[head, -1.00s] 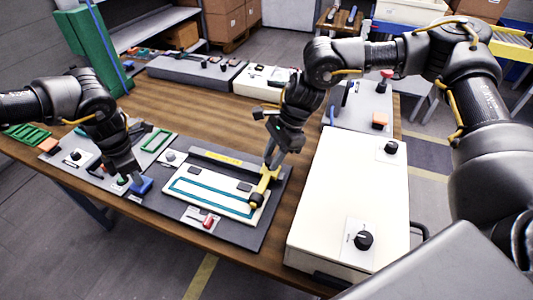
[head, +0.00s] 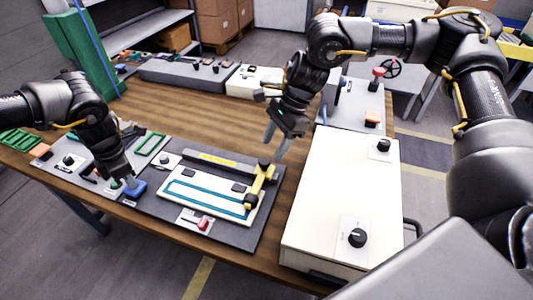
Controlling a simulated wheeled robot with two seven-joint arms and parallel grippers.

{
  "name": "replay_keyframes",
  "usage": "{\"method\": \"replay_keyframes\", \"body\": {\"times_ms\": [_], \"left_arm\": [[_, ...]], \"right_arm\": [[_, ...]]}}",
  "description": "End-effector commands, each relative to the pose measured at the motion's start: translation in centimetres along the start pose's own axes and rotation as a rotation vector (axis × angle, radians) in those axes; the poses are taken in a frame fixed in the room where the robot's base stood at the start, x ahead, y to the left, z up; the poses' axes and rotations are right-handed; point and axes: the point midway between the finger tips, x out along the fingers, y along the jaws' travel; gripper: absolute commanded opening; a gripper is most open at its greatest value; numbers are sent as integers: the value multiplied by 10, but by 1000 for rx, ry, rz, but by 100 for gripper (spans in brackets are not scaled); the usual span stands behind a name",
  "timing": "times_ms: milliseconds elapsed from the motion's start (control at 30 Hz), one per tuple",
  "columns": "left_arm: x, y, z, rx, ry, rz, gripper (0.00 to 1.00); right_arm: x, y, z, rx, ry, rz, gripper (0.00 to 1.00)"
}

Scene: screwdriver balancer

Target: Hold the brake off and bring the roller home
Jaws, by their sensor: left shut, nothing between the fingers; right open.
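The yellow roller piece (head: 257,187) has a dark knob at each end and lies across the right end of a white panel (head: 205,207) with a teal outline. A blue block (head: 136,191), perhaps the brake, sits left of the panel. My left gripper (head: 130,182) is shut and empty, its tips down at the blue block and seemingly touching it. My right gripper (head: 276,145) is open and empty, just above and beyond the roller's far knob, apart from it.
A red switch (head: 203,223) is at the dark board's front edge. A large white box with black knobs (head: 345,200) stands to the right. Grey boxes (head: 185,76) line the table's back. Bare wood lies behind the board.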

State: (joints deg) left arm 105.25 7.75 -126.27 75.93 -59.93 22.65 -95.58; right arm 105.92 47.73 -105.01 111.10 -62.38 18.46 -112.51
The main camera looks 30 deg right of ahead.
Motion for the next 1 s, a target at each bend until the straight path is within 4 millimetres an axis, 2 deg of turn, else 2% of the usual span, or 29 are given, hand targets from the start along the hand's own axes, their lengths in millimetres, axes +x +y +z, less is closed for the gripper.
{"method": "replay_keyframes", "body": {"times_ms": [33,200,400,833,1000], "left_arm": [[1,0,0,0,2,0,0],[1,0,0,0,2,0,0],[1,0,0,0,2,0,0],[0,0,0,0,2,0,0],[-9,0,0,0,1,1,0]], "right_arm": [[-12,-1,0,1,-1,-5,52],[-45,0,0,1,-1,-4,52],[-68,0,-1,1,0,0,52],[-73,1,-1,1,1,1,52],[-79,1,2,1,1,1,52]]}}
